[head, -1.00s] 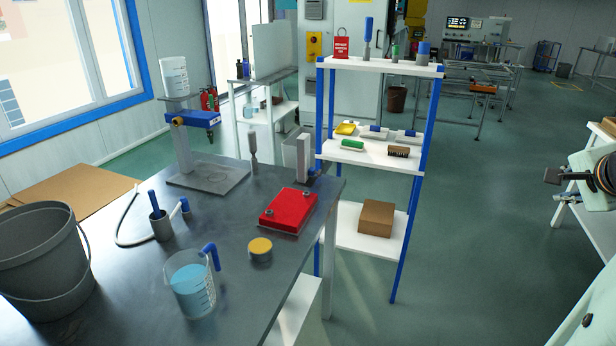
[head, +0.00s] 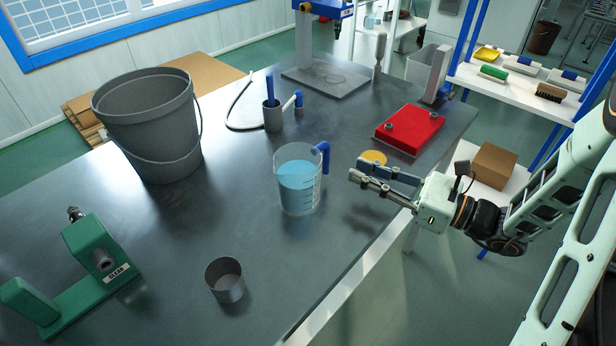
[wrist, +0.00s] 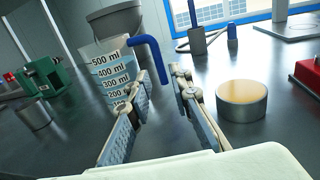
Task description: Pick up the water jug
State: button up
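The water jug (head: 298,186) is a clear measuring jug with blue water and a blue handle (head: 323,158) on its right side. It stands upright on the dark workbench. My gripper (head: 352,180) is just right of the jug in the head view, with its fingers pointing at it. In the wrist view the fingers (wrist: 158,88) are spread apart with nothing between them. The jug (wrist: 112,75) shows there beyond the left finger, which hides part of its lower right side. Its handle (wrist: 152,55) hangs down ahead of the gap between the fingers.
A round tin with a yellow top (wrist: 242,100) stands right of my fingers. A red box (head: 409,130) lies behind it. A grey bucket (head: 150,125), a small metal cup (head: 225,280), a green device (head: 85,270) and a holder with a blue-handled tool (head: 272,115) stand around the jug.

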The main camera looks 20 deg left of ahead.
aim_at(325, 175)
jog(key=b+x, duration=0.1)
jog(key=x, duration=0.8)
jog(key=shift+s+r, duration=0.1)
jog(key=shift+s, duration=0.05)
jog(key=shift+c, duration=0.3)
grip_shut()
